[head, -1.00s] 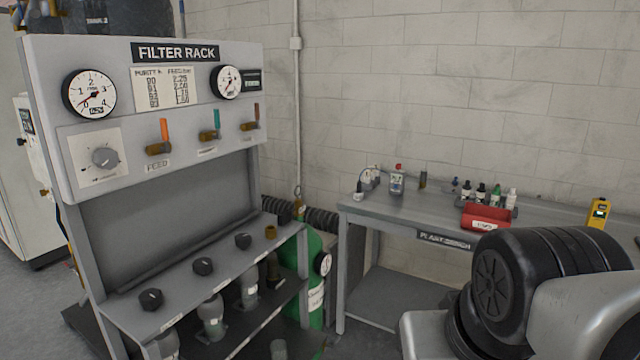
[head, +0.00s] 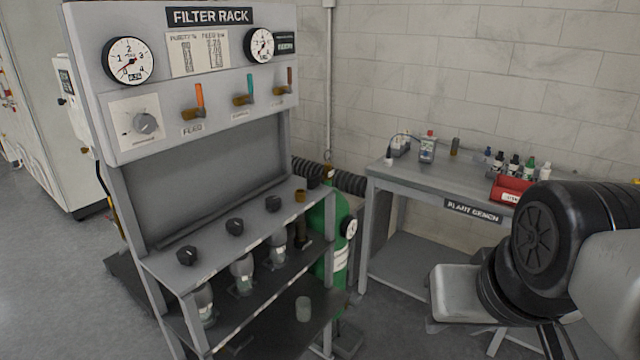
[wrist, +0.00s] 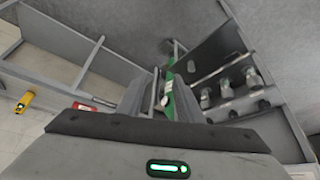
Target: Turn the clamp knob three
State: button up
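Three black knobs sit in a row on the filter rack's ledge (head: 212,246) in the head view: a near-left one (head: 187,255), a middle one (head: 234,226) and a far-right one (head: 272,203). Their labels are too small to read, so I cannot tell which is number three. Clear filter bowls (head: 241,273) hang below the ledge. In the wrist view, small dark knobs (wrist: 264,105) and the bowls show at the right. My gripper (wrist: 160,83) is open and empty, apart from the knobs.
A brass fitting (head: 300,195) stands at the ledge's far end, beside a green cylinder (head: 341,232). The plant bench (head: 386,171) holds bottles and a red tray (head: 509,189). Open floor (head: 50,290) lies left of the rack.

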aim_at(273, 203)
jog(key=i+j+u, duration=0.3)
jog(key=j+u, duration=0.15)
jog(key=i+j+u, duration=0.4)
